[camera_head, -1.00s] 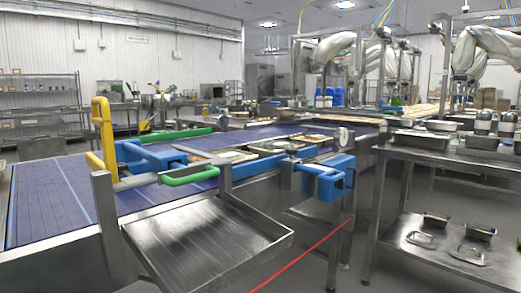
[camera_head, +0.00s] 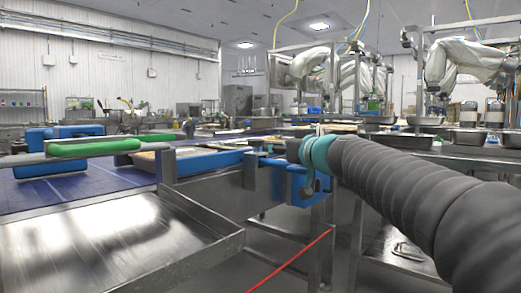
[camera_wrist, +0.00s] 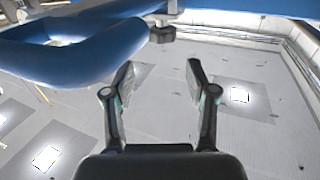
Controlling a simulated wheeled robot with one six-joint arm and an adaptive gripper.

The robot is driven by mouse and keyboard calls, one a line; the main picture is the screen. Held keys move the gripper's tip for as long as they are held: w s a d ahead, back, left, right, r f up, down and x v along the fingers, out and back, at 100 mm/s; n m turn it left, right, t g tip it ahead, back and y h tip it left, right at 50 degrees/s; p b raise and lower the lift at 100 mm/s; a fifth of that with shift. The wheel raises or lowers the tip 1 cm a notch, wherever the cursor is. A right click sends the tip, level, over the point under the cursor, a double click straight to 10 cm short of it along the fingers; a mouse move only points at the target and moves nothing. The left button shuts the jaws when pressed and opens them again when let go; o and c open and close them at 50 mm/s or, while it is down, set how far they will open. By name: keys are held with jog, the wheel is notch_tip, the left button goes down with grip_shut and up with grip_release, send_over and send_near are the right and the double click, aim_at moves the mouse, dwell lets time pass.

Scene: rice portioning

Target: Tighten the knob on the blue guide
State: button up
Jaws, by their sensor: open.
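My gripper (camera_head: 318,158) is beside that looped part, partly hidden by my own arm. In the wrist view, a large blue loop (camera_wrist: 85,52) fills the upper left. A small dark knob-like piece (camera_wrist: 162,34) sits under a metal rod at the top centre. My gripper's two fingers (camera_wrist: 160,75) are open and spread below this piece, apart from it, with nothing between them.
A metal tray (camera_head: 90,235) stands at the front left, beside the blue conveyor belt (camera_head: 90,183). A red line (camera_head: 290,262) crosses low in front. Metal pans (camera_head: 470,137) stand on a table at right.

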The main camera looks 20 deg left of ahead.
aim_at(252, 141)
jog(key=p+x, duration=0.1)
jog(key=x, duration=0.3)
jog(key=p+x, duration=0.1)
jog(key=x, duration=0.4)
jog(key=p+x, duration=0.1)
jog(key=x, duration=0.3)
jog(key=shift+w+a+r, duration=0.1)
jog(key=shift+a+r, duration=0.25)
jog(key=shift+a, duration=0.05)
jog(key=shift+w+a+f+p, duration=0.1)
jog(key=shift+w+a+p, duration=0.25)
jog(key=shift+p, duration=0.05)
jog(key=c, duration=0.9)
jog(key=shift+c, duration=0.2)
